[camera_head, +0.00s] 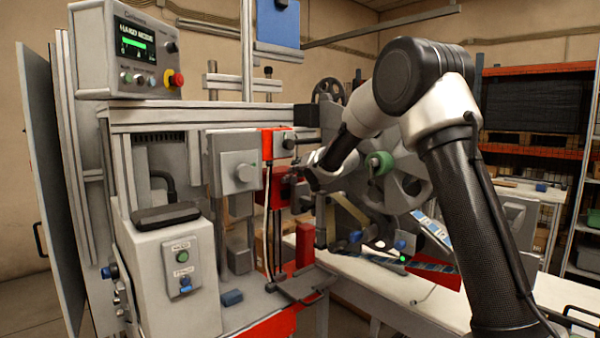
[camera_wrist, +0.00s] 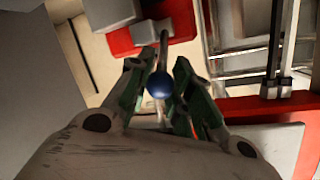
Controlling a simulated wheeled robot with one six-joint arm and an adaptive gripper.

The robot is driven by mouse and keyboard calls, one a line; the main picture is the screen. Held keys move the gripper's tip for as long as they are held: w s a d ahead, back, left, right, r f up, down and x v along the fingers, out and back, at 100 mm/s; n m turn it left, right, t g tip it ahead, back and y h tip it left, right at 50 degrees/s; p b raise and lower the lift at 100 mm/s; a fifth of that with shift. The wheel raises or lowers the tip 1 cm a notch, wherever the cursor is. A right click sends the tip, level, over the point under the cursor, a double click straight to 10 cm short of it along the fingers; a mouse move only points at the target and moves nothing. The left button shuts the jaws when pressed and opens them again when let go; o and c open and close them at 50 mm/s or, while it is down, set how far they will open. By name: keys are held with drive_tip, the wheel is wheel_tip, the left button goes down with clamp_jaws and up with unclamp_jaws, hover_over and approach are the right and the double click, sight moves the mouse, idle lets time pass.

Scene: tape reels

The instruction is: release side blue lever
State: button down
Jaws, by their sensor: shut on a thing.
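The side blue lever shows in the wrist view as a round blue knob (camera_wrist: 159,85) on a thin metal stem. It sits between the green-padded fingers of my gripper (camera_wrist: 164,68), which is shut on it. In the head view my gripper (camera_head: 293,175) is at the right side of the machine, beside a red bracket (camera_head: 275,188). The lever cannot be made out there behind the gripper and arm.
A red plate (camera_wrist: 122,40) lies beyond the fingers, and a red bar with metal rods (camera_wrist: 277,88) is to the right in the wrist view. In the head view, a control box (camera_head: 140,50) stands at upper left and a large reel (camera_head: 405,178) stands behind my arm.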

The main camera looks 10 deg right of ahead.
drive_tip(key=shift+r, duration=0.25)
drive_tip(key=c, duration=1.2)
unclamp_jaws()
drive_tip(key=shift+f, duration=0.1)
drive_tip(key=shift+a+f, duration=0.1)
